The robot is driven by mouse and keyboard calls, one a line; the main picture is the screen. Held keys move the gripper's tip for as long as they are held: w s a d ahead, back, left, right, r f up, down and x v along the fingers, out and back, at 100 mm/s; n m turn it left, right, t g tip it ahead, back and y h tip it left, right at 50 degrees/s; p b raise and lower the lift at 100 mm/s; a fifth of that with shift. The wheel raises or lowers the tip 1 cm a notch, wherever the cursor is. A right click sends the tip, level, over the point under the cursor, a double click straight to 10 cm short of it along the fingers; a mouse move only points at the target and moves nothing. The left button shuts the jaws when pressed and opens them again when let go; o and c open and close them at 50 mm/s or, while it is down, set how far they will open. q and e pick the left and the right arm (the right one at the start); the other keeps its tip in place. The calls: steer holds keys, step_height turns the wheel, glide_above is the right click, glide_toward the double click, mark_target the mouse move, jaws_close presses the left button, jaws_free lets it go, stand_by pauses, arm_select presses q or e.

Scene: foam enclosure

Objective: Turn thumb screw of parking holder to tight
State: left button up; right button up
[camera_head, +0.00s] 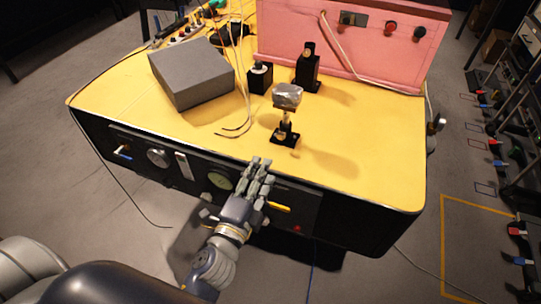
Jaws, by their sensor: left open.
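A small stand with a black base (285,136), a thin post and a grey, silvery block (287,96) on top stands upright on the yellow tabletop. I cannot tell for sure whether this is the parking holder. A taller black holder (307,70) stands behind it, near the pink box, with a black block (260,78) to its left. No thumb screw can be made out at this size. My left gripper (259,172) is open and empty at the table's front edge, in front of the control panel and short of the small stand. My right gripper is out of view.
A grey foam block (191,73) lies on the left of the yellow table (370,165). Loose cables (243,110) run beside it. A pink box (352,45) closes off the back. The front panel carries gauges and a yellow handle (279,207). The table's right front is clear.

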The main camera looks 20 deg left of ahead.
mark_target(280, 138)
arm_select(q)
steer(key=w+n, duration=0.4)
steer(key=n, duration=0.4)
steer(key=w+n, duration=0.3)
steer(key=n, duration=0.5)
steer(key=w+n, duration=0.4)
steer(key=n, duration=0.5)
steer(key=shift+w+d+r, duration=0.1)
steer(key=shift+w+d, duration=0.1)
steer(key=shift+w, duration=0.15)
jaws_close()
